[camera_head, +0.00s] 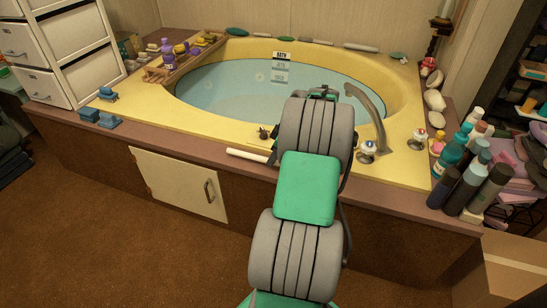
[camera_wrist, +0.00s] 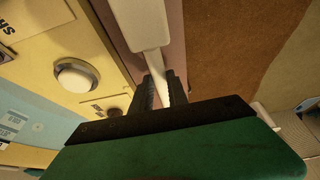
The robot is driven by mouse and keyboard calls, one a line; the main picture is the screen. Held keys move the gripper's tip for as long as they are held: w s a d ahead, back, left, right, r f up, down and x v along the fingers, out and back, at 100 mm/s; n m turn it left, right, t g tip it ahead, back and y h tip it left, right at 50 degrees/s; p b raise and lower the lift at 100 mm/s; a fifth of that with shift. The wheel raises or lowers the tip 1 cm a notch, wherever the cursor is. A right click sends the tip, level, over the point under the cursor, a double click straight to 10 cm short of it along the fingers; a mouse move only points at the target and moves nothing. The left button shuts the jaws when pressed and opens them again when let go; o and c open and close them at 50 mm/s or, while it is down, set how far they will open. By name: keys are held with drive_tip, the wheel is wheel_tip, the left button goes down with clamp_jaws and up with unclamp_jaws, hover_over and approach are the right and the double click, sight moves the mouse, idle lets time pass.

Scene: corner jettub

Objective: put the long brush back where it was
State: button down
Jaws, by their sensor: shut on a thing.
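The long brush is white. In the wrist view its broad end (camera_wrist: 140,22) reaches up from between the fingers, and its narrow part passes between them. My gripper (camera_wrist: 161,88) is shut on that narrow part. In the head view a white end of the brush (camera_head: 248,155) sticks out left of my arm, over the front ledge of the tub. My arm hides the rest of the brush and my gripper there. I cannot tell whether the brush touches the ledge.
The yellow corner tub (camera_head: 215,118) holds water. A curved faucet (camera_head: 372,105) and a knob (camera_head: 367,150) stand right of my arm. Several bottles (camera_head: 470,180) crowd the right corner. A wooden tray (camera_head: 190,62) with small items lies at the left. The front ledge left of the brush is mostly clear.

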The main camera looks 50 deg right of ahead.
drive_tip(key=c, duration=1.3)
unclamp_jaws()
drive_tip(key=shift+r, duration=0.35)
drive_tip(key=p+v, duration=0.5)
drive_tip(key=v, duration=0.7)
drive_tip(key=w+a+r+m+g, duration=0.1)
drive_tip(key=w+a, duration=0.1)
drive_tip(key=a, duration=1.2)
drive_tip(key=w+a+r+m+g, duration=0.1)
drive_tip(key=w+a, duration=0.1)
drive_tip(key=a, duration=1.1)
drive_tip(key=s+a+f+m+h, duration=0.1)
drive_tip(key=s+a+f+m, duration=0.1)
drive_tip(key=s+a, duration=0.9)
drive_tip(key=shift+a+f+m+h, duration=0.4)
drive_tip(key=shift+a+f, duration=0.3)
drive_tip(key=shift+a, duration=0.3)
